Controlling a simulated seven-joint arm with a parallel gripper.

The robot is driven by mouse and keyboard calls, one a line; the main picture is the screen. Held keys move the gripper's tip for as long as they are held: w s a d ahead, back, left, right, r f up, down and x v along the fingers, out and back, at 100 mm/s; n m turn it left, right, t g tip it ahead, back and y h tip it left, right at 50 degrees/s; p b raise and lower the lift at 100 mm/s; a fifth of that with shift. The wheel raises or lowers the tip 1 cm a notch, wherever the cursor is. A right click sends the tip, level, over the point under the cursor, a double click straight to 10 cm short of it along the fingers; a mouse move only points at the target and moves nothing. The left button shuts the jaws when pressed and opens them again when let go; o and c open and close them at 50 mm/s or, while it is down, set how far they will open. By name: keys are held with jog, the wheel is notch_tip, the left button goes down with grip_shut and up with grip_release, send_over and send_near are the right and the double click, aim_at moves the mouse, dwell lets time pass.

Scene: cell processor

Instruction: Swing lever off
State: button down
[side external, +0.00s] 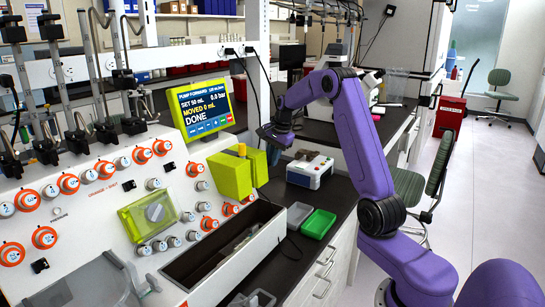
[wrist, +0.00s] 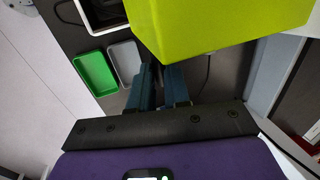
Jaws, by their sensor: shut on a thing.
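A yellow-green box (side external: 231,174) is mounted on the front of the white processor panel, with a small yellow piece (side external: 242,150) standing on its top. The box fills the upper part of the wrist view (wrist: 215,25). My gripper (side external: 272,150) is just right of the box, fingers pointing down. In the wrist view its blue fingers (wrist: 160,80) reach to the box's edge, close together with a narrow dark gap. It is shut on the lever, but the box and the fingers hide the lever and their contact.
A screen (side external: 204,108) above the box reads "DONE". Green (side external: 318,224) and grey (side external: 297,214) trays and a white-and-blue device (side external: 310,170) stand on the dark bench to the right. An open trough (side external: 225,245) runs along the panel's front.

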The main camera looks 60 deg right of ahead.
jog(key=shift+w+a+f+t, duration=0.15)
jog(key=shift+f+t, duration=0.2)
jog(key=shift+t, duration=0.55)
jog(key=shift+w+a+f+t, duration=0.15)
jog(key=shift+f+t, duration=0.15)
jog(key=shift+t, duration=0.6)
jog(key=shift+d, duration=0.1)
jog(key=c, duration=1.1)
grip_release()
jog(key=shift+d, duration=0.1)
jog(key=v, duration=1.7)
jog(key=shift+s, duration=0.25)
